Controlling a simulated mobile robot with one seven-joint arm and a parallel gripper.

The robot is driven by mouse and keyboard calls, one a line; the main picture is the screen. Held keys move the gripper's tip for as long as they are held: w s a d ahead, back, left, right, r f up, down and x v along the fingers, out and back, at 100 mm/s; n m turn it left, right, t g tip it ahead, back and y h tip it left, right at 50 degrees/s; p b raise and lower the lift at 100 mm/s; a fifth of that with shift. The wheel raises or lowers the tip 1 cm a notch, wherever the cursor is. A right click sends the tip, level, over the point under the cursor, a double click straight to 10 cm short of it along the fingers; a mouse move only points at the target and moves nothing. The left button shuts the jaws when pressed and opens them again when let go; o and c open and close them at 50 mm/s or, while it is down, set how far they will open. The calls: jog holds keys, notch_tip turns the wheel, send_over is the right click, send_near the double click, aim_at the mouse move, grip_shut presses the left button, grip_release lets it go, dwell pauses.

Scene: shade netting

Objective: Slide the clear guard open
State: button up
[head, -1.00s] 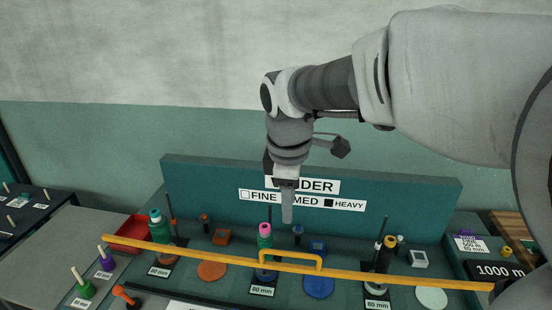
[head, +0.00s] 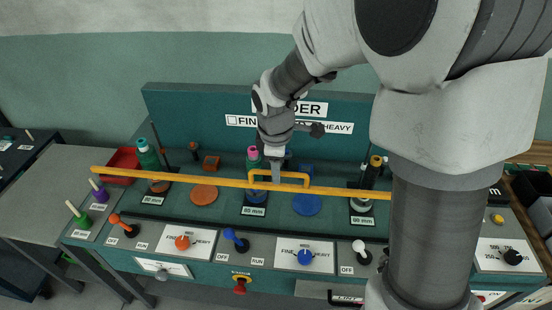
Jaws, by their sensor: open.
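The guard shows as a long yellow bar (head: 180,178) running across the front of the machine. A raised yellow handle (head: 297,175) stands on it near the middle. Its clear panel is too transparent to make out. My gripper (head: 278,176) points down at the handle, overlapping it in the picture; it is open and empty. I cannot tell whether its fingers touch the handle or straddle it. My arm hides the right part of the bar.
Levers and knobs, including a blue lever (head: 236,240), line the front panel. A red tray (head: 121,163) sits at left.

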jog(key=shift+f, duration=0.1)
grip_shut()
dwell(1.4)
